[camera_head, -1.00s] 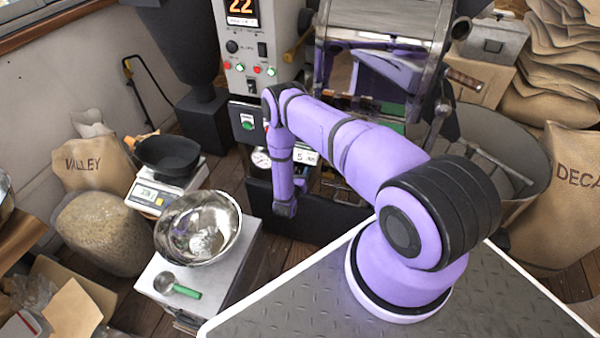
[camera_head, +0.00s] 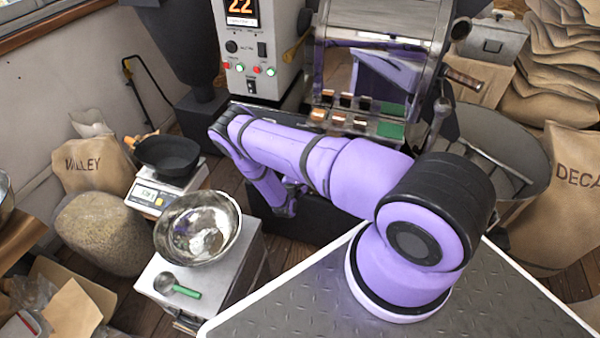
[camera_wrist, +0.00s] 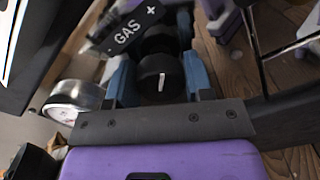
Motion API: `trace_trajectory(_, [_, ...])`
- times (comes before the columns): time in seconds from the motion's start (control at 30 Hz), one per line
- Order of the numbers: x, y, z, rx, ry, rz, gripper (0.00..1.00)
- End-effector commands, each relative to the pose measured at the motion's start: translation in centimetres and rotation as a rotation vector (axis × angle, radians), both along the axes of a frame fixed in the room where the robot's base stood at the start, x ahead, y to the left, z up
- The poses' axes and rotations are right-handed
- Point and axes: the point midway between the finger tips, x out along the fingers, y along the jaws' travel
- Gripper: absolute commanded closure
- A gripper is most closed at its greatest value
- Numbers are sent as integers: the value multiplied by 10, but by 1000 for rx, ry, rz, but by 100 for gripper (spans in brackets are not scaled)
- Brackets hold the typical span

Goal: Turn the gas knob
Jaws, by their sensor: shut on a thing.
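The gas knob (camera_wrist: 160,82) is black and round with a white pointer line. It shows in the wrist view below a black plate marked "GAS" (camera_wrist: 128,30) with a plus sign. My gripper (camera_wrist: 157,68) has its two blue fingers on either side of the knob and is shut on it. The white line runs nearly straight up and down in that view. In the head view my purple arm bends down in front of the roaster (camera_head: 370,70), and the knob and fingertips are hidden or too small to tell.
A round gauge (camera_wrist: 75,98) sits just left of the fingers. A grey cabinet (camera_head: 240,270) carries a steel bowl (camera_head: 198,228) and a green-handled scoop (camera_head: 178,286). A scale (camera_head: 160,192) with a black pan stands behind. Sacks (camera_head: 560,190) fill the right side.

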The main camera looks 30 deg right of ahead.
Motion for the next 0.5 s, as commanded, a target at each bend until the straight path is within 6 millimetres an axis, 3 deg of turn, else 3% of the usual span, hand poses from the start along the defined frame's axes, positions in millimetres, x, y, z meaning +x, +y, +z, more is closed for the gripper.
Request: trace_trajectory(0.5, [0, 1, -1, 301, -384, 2, 76])
